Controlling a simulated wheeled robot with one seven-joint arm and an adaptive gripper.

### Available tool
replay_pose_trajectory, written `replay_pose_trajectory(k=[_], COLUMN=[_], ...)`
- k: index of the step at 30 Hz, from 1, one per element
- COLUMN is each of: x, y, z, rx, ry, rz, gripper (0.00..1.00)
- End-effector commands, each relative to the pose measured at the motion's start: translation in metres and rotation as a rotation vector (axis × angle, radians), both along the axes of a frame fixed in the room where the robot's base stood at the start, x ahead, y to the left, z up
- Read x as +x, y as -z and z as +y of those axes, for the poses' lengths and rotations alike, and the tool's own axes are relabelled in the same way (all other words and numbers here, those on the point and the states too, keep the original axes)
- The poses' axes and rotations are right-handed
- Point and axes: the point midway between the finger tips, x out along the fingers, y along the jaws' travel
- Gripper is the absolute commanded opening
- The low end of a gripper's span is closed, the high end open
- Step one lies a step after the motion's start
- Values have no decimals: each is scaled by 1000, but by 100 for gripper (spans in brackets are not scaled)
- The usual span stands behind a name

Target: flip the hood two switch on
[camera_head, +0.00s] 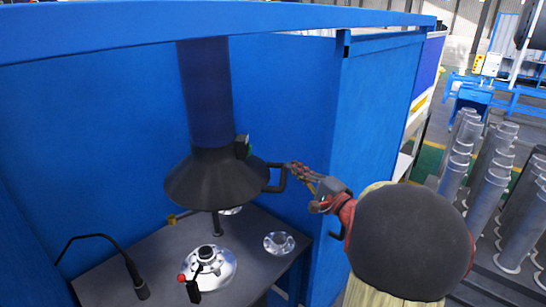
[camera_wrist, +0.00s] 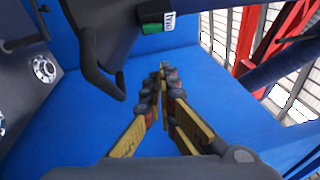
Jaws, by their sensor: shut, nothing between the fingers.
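A dark conical hood (camera_head: 210,182) hangs from a vertical duct inside a blue booth. A small switch box (camera_head: 242,146) sits on the hood's right side by the duct. In the wrist view the box (camera_wrist: 152,20) shows a green face and a white label, too small and tilted to read. A dark bent handle (camera_wrist: 93,62) sticks out from the hood; it also shows in the head view (camera_head: 276,180). My gripper (camera_head: 293,168) is shut and empty just right of this handle, lower than the switch box. Its yellow and grey fingers (camera_wrist: 167,75) point away from the wrist camera, below the box.
A grey table (camera_head: 140,240) stands under the hood, with a silver flanged part (camera_head: 208,268) and another flanged piece (camera_head: 279,243). A black bent-neck tool (camera_head: 140,285) stands at left. The blue booth wall (camera_head: 365,130) rises behind my arm. Grey cylinders (camera_head: 490,185) stand outside.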

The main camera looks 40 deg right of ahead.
Motion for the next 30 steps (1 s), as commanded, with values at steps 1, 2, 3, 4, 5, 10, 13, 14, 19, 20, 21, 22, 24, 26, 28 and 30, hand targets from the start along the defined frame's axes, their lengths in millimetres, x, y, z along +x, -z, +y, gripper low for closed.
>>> replay_pose_trajectory(k=[1,2,3,4,5,10,13,14,19,20,21,22,24,26,28,30], x=[5,9,14,19,24,57,77,82,108,110,114,117,121,123,125,126], y=[-1,-1,-2,-3,-3,-8,-10,-11,-16,-16,-17,-18,-19,-19,-19,-19], z=[0,0,0,-1,-1,-4,-6,-7,1,3,7,9,12,14,15,16], rx=[0,0,0,0,0,1,0,1,0,1,0,-1,-1,0,0,0], ry=[-3,-4,-3,-3,-5,-6,-6,-4,-5,-4,-4,-4,-3,-2,-1,-1], rz=[1,1,1,1,0,0,0,0,0,0,-1,0,0,1,1,1], gripper=[0,0,0,0,0,0,0,0,0,0,0,0,0,0,0,0])
